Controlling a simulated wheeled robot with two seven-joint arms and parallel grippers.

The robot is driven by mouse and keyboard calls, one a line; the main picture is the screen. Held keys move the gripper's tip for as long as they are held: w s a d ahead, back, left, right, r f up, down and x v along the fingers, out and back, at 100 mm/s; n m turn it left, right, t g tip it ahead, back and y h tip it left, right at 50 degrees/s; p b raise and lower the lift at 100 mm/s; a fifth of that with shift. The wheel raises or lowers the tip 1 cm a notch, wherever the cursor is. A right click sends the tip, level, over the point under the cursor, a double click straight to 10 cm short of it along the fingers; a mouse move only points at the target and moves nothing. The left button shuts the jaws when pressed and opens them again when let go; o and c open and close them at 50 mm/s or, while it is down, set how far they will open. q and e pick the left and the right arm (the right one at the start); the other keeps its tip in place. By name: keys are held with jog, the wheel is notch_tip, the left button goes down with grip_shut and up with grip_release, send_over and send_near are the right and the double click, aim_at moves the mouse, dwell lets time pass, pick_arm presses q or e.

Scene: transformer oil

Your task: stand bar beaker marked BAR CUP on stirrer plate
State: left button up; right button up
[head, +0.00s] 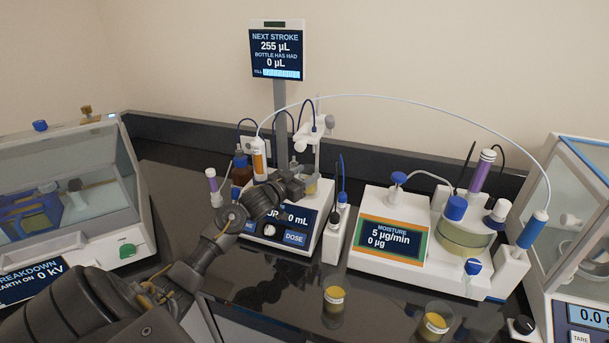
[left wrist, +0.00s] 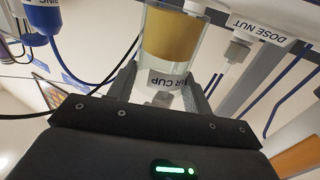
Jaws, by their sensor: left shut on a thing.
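My left gripper (head: 302,184) reaches over the white dosing unit with the DOSE screen (head: 284,225). In the left wrist view the left gripper (left wrist: 165,95) is shut on the bar beaker (left wrist: 169,38), a clear cup with amber liquid and a BAR CUP label. In the head view only a bit of the beaker (head: 312,188) shows behind the gripper, below the stand's white head. The stirrer plate is mostly hidden by gripper and beaker. I cannot tell whether the beaker touches it. My right gripper is not in view.
Two labelled cups, one (head: 333,303) and another (head: 434,322), stand on the dark bench in front. The moisture unit (head: 390,241) is at right, a breakdown tester (head: 70,200) at left. A DOSE NUT tag (left wrist: 258,32) hangs close to the beaker.

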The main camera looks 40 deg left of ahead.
pick_arm(q)
jog(key=shift+f, duration=0.4)
jog(key=o, duration=1.5)
jog(key=shift+s+f+b, duration=0.15)
jog(key=shift+s+b, duration=0.15)
jog(key=shift+s, duration=0.05)
jog(key=s, duration=0.3)
jog(key=s+b, duration=0.1)
jog(key=s, duration=0.2)
jog(key=s+b, duration=0.1)
jog(key=s, duration=0.1)
jog(key=shift+s+a, duration=0.3)
jog(key=shift+s, duration=0.75)
